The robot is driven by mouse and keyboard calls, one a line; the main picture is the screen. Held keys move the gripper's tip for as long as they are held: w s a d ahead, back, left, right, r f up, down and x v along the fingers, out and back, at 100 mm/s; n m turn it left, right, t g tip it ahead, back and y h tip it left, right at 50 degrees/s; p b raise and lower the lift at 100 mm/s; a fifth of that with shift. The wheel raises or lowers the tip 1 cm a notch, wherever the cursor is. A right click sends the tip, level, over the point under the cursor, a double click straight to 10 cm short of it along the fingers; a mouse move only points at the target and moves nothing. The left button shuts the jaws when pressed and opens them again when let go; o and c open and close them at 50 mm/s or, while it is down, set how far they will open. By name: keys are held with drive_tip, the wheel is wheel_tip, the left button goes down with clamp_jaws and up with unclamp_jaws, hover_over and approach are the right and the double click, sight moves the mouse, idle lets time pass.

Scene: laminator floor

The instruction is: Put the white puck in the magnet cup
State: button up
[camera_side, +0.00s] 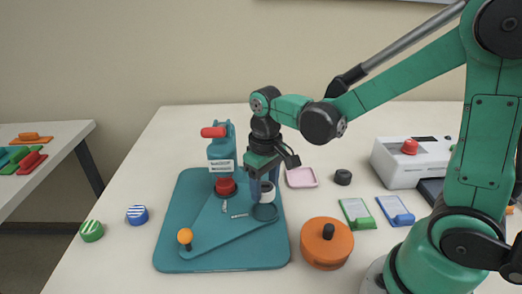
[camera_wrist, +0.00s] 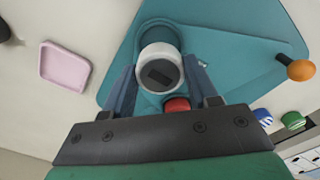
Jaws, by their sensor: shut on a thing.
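The magnet cup looks to be the round teal cup (camera_side: 265,213) on the base, just below and in front of the puck in the side view. In the wrist view the cup (camera_wrist: 158,30) shows just beyond the puck, which partly covers it. I cannot tell the exact height gap.
A teal press with a red handle (camera_side: 213,132) stands behind, left of my gripper. An orange-knobbed lever (camera_side: 185,237) is on the base. An orange round container (camera_side: 327,250), a pink tray (camera_side: 301,178) and a black knob (camera_side: 343,177) stand to the right. Striped pucks (camera_side: 137,215) lie left.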

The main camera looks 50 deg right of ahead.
sight(265, 199)
drive_tip(key=shift+f, duration=2)
drive_tip(key=shift+f, duration=0.15)
drive_tip(key=o, duration=1.2)
drive_tip(key=shift+o, duration=0.2)
